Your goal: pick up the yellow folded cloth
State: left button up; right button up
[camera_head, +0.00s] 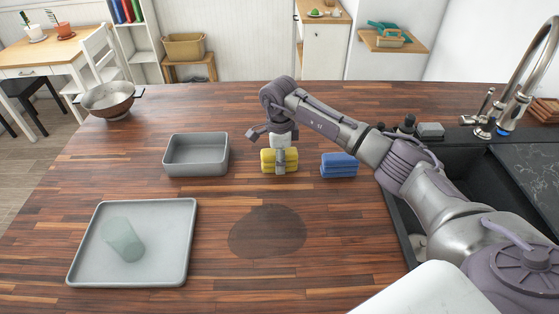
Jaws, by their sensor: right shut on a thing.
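The yellow folded cloth (268,160) lies on the wooden counter in the middle of the head view. My right gripper (280,167) points down over it, and its fingers are shut on the cloth. The near finger hides the middle of the cloth. The cloth appears to be at counter level; I cannot tell if there is a gap under it. My left gripper is not in view.
A blue folded cloth (339,166) lies right of the yellow one. A grey bin (196,170) stands left. A colander (108,101) stands far left. A sink (399,211) is at right. A dark round patch (267,231) marks the front counter.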

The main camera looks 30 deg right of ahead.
jog(key=r+b, duration=0.1)
jog(key=r, duration=0.1)
jog(key=d+r+b, duration=0.1)
jog(key=r, duration=0.1)
jog(key=shift+s+r, duration=0.1)
jog(key=shift+s, duration=0.1)
jog(key=shift+s+d+r+b, duration=0.45)
jog(key=shift+s+d+r, duration=0.6)
jog(key=shift+d, duration=0.45)
jog(key=shift+s+d+r+b, duration=0.5)
jog(key=shift+s+d+r, duration=0.4)
jog(key=shift+d+r, duration=0.45)
jog(key=shift+s+d+r+b, duration=0.45)
jog(key=shift+s+d+r, duration=0.5)
jog(key=shift+d, duration=0.7)
